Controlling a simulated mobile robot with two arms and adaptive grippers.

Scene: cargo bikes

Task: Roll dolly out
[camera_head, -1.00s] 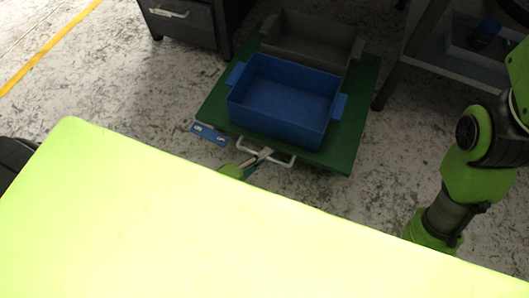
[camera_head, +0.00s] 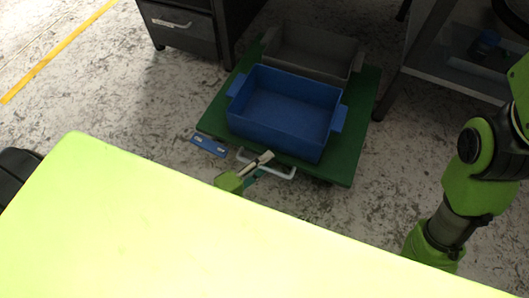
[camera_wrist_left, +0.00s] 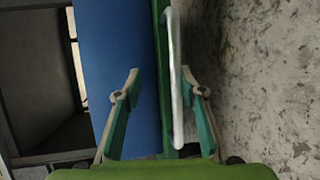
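The dolly (camera_head: 340,165) is a flat green platform on the floor with a white bar handle (camera_head: 285,174) on its near edge. The handle also shows in the left wrist view (camera_wrist_left: 176,75), running between the two fingers. My left gripper (camera_head: 262,163) is open at the handle, with a finger on either side in the wrist view; I cannot tell whether either touches it. A blue crate (camera_head: 318,146) stands on the near part of the dolly and a grey crate (camera_head: 330,68) behind it. My right arm is at the right, its gripper hidden.
A dark drawer cabinet (camera_head: 185,38) stands behind left of the dolly. A grey shelf unit (camera_head: 455,80) stands close on its right. A small blue plate (camera_head: 208,146) is at the dolly's near left. Bare floor (camera_head: 90,100) lies open to the left.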

